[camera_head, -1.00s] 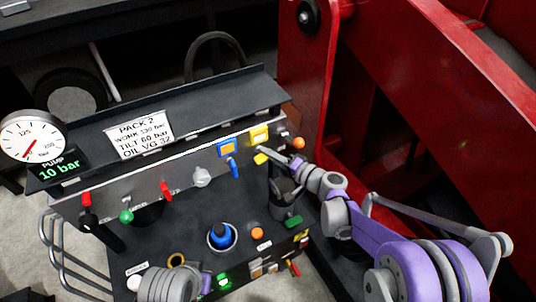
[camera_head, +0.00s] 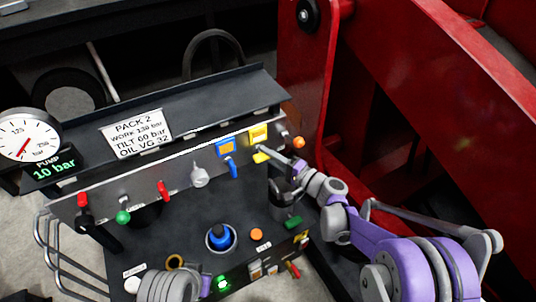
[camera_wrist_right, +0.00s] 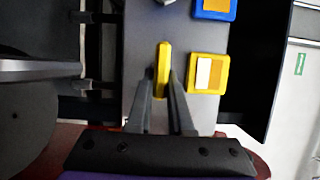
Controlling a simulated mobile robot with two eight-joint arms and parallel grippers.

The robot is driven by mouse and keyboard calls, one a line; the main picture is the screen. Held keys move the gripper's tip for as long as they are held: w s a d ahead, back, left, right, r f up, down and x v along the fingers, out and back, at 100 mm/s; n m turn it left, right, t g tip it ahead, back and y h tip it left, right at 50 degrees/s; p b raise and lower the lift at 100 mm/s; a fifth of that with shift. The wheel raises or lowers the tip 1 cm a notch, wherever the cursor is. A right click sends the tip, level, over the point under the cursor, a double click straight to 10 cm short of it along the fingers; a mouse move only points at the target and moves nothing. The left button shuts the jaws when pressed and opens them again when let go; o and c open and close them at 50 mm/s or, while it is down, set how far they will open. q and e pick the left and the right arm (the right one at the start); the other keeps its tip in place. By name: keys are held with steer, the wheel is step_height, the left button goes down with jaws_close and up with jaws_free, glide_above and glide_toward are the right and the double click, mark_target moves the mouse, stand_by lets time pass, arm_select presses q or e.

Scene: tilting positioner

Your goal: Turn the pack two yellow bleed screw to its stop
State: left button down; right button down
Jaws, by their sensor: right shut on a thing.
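The yellow bleed screw (camera_head: 261,157) is on the right end of the pack two panel, under a yellow plate (camera_head: 258,133). In the right wrist view its yellow handle (camera_wrist_right: 163,64) points along the fingers, between the fingertips. My right gripper (camera_head: 270,153) reaches it from the right and is shut on the handle; it also shows in the right wrist view (camera_wrist_right: 163,95). The fingers hide the handle's lower part. Part of my left arm shows at the bottom of the head view, but its gripper is not seen.
A blue screw (camera_head: 233,168) under a blue plate (camera_head: 225,146) is just left. A grey knob (camera_head: 199,176), red levers, and a gauge (camera_head: 25,135) with a 10 bar display (camera_head: 52,166) are further left. A grey cup-like part (camera_head: 285,190) is below my right gripper. Red steelwork (camera_head: 440,85) stands right.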

steer(key=c, duration=0.8)
jaws_free()
steer(key=shift+s+d, duration=0.1)
steer(key=p+v, duration=0.1)
steer(key=v, duration=0.9)
steer(key=shift+s+d+f+p, duration=0.1)
steer(key=shift+s+d+p, duration=0.1)
steer(key=shift+d+p, duration=0.1)
steer(key=shift+a, duration=0.1)
